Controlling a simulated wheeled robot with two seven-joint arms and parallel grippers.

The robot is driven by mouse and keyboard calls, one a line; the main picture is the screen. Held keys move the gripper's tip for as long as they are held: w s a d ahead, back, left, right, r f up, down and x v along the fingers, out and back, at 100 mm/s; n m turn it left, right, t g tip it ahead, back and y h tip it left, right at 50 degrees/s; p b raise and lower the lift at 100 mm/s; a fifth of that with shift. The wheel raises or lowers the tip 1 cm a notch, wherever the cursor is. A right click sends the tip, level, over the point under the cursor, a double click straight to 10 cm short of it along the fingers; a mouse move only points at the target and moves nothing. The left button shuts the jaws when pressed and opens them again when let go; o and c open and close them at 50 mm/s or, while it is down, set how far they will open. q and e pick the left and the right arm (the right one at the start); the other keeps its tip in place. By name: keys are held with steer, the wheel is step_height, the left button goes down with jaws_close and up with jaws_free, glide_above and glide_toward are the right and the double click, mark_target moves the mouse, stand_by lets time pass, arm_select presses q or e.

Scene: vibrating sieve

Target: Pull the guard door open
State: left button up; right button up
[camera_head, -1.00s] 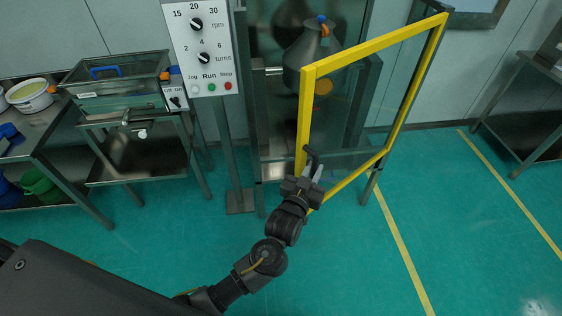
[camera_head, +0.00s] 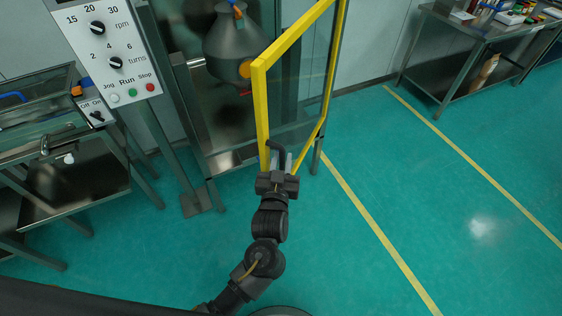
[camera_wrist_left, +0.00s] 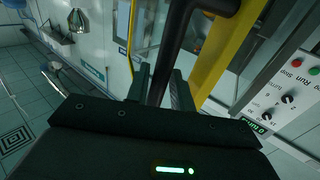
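The guard door (camera_head: 262,110) is a yellow frame with a clear panel. It stands open, swung out from the machine at an angle, its near yellow post toward me. A black handle (camera_head: 275,147) sits low on that post. My left gripper (camera_head: 281,160) is at this handle. In the left wrist view the dark handle bar (camera_wrist_left: 161,60) runs between the two fingers of the left gripper (camera_wrist_left: 160,85), which close on it from both sides. The yellow frame (camera_wrist_left: 215,55) shows beside it. My right gripper is not in view.
A grey vessel (camera_head: 235,45) hangs inside the enclosure. A control panel (camera_head: 108,48) on a post stands left of it, beside a steel bench (camera_head: 75,190). A steel table (camera_head: 470,40) with items stands at the back right. The green floor right of the door is clear.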

arm_select(q)
steer(key=shift+o, duration=0.7)
steer(key=shift+f, duration=0.1)
steer(key=shift+s, duration=0.25)
steer(key=s+b, duration=0.3)
steer(key=s, duration=0.7)
steer(key=shift+s+a, duration=0.15)
steer(key=shift+a, duration=0.1)
steer(key=shift+c, duration=0.2)
